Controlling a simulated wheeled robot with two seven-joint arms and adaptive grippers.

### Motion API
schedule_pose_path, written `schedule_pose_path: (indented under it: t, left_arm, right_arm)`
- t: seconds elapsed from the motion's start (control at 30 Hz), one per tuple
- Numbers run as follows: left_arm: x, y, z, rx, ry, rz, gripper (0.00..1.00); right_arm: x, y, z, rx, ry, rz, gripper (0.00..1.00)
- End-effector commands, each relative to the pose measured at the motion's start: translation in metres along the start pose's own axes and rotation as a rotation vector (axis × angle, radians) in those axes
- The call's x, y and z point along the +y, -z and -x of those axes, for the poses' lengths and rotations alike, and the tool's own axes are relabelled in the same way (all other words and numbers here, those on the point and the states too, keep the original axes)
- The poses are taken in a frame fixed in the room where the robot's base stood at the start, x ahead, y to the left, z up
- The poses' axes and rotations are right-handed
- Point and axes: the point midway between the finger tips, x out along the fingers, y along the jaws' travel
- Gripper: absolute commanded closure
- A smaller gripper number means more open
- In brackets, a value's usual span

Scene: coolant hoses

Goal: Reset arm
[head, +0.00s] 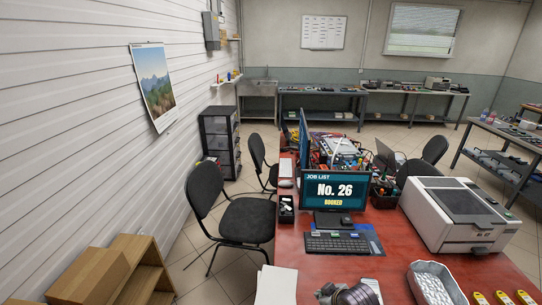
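Neither of my grippers and neither of my arms shows in the head view. Dark, ribbed hose-like pieces (350,295) lie at the near edge of the red table (385,262), cut off by the bottom of the picture. Their full shape and what they rest on cannot be told.
On the table stand a monitor reading "No. 26 BOOKED" (335,190), a keyboard (337,243), a white printer-like machine (458,213), a metal tray (435,283) and several yellow items (480,298).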

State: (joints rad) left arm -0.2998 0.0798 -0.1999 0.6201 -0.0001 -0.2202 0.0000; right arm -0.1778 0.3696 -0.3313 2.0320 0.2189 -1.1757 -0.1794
Motion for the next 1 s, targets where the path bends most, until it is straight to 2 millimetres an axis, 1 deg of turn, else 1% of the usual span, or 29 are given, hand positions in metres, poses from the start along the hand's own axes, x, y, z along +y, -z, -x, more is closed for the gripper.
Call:
schedule_pose_path:
  t: [0.03, 0.2, 0.5, 0.7, 1.0]
  left_arm:
    - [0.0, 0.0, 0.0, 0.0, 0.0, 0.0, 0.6]
    - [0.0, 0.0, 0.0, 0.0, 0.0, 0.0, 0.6]
    - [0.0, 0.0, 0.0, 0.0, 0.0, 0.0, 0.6]
    - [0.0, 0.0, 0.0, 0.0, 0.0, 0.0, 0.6]
    - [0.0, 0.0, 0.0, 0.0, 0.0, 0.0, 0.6]
  right_arm:
    - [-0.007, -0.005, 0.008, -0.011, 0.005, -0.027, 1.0]
    - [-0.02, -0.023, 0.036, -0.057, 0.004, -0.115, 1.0]
    - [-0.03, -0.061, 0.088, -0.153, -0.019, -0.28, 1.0]
    - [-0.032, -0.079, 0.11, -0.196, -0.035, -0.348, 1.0]
    - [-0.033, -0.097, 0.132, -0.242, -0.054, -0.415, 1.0]
